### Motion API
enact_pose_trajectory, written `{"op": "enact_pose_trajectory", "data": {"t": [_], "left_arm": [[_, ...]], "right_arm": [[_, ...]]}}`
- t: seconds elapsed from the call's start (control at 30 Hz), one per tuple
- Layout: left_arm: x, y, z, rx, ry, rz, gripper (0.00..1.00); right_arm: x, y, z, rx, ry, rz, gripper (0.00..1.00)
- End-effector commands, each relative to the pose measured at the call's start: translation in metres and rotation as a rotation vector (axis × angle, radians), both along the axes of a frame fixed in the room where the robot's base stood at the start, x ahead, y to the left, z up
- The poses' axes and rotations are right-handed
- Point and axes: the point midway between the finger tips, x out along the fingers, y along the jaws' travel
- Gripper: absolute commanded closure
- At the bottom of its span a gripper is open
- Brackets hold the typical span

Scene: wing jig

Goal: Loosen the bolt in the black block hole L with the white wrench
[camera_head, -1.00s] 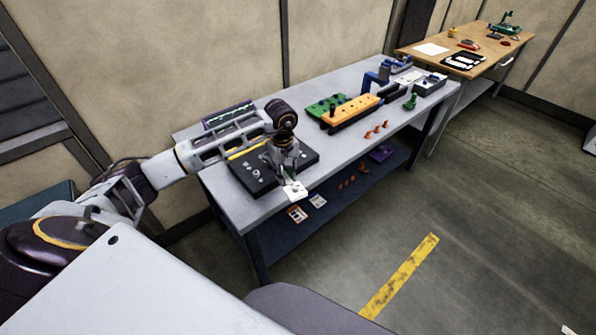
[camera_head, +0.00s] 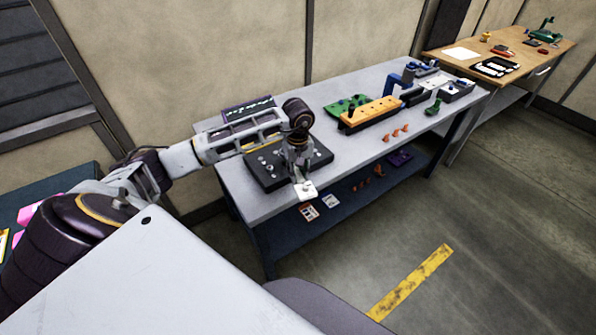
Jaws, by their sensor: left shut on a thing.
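The black block (camera_head: 262,178) lies on the near left part of the grey table, with several small light bolts or holes on its top. Hole L and its bolt cannot be made out at this size. My left gripper (camera_head: 303,180) is over the block's right front side, pointing down. It is shut on a flat white piece, which looks like the white wrench (camera_head: 307,191); this sticks out past the block at the table's front edge. The gripper hides part of the block. My right gripper is not in view.
On the grey table (camera_head: 262,208) stand a green block (camera_head: 342,108), an orange block (camera_head: 372,112), small orange pieces (camera_head: 396,133) in front, and a dark panel (camera_head: 247,110) behind my arm. A wooden table (camera_head: 530,62) stands beyond. The floor in front is open.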

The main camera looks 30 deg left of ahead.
Motion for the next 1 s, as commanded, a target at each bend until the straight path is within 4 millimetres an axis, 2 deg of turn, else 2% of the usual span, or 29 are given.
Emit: {"op": "enact_pose_trajectory", "data": {"t": [0.5, 1.0], "left_arm": [[0.0, 0.0, -0.032, -0.001, -0.001, 0.0, 1.0], [0.001, 0.0, -0.037, 0.0, -0.002, 0.0, 1.0]], "right_arm": [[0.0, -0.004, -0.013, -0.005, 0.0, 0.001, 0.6], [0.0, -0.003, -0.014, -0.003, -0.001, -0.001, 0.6]]}}
